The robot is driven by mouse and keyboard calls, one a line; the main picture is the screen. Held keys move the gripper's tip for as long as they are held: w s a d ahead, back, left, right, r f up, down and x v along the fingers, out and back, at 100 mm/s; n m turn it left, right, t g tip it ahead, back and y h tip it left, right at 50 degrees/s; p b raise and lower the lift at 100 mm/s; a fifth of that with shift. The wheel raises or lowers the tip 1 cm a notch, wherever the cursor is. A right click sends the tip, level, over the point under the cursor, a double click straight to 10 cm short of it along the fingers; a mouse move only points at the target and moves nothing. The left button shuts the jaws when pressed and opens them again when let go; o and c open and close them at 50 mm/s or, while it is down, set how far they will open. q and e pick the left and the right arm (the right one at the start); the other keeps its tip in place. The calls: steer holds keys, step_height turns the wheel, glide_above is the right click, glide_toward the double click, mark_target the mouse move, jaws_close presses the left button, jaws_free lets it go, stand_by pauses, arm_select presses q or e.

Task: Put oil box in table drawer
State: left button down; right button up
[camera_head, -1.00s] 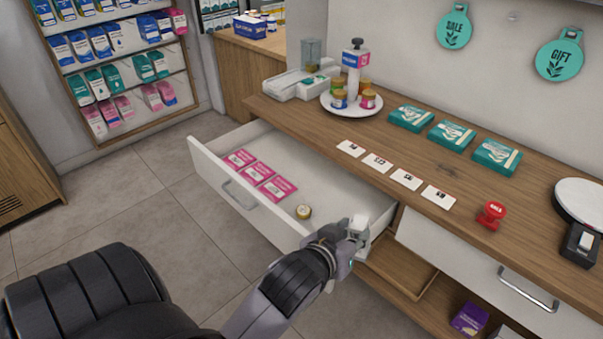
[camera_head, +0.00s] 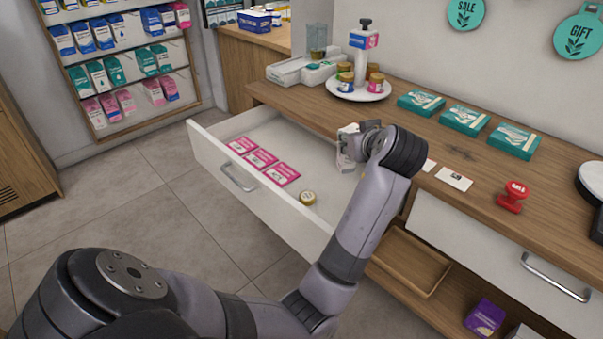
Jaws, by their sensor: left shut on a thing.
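The table drawer (camera_head: 238,184) is pulled out, with its white front towards the lower left. My left gripper (camera_head: 352,142) is shut on a small white box (camera_head: 345,152), over the right part of the drawer near the counter edge. The box looks upright and its label is too small to read, so I cannot be sure it is the oil box. My arm hides part of it and the drawer's right end. I cannot tell whether its base touches the drawer floor. My right gripper is not in view.
Several pink packs (camera_head: 262,158) and a small round jar (camera_head: 308,198) lie in the drawer, with bare floor between them and the gripper. The wooden counter (camera_head: 300,98) above holds a round plate (camera_head: 357,91), teal boxes (camera_head: 465,119) and a red stamp (camera_head: 512,196).

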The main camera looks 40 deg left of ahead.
arm_select(q)
step_height(320, 180, down, 20)
steer(key=a+n+g, duration=0.1)
steer(key=shift+w+a+f+y+b, duration=0.15)
steer(key=shift+a+y+b, duration=0.15)
steer(key=shift+a+y, duration=0.1)
steer(key=c, duration=1.2)
jaws_free()
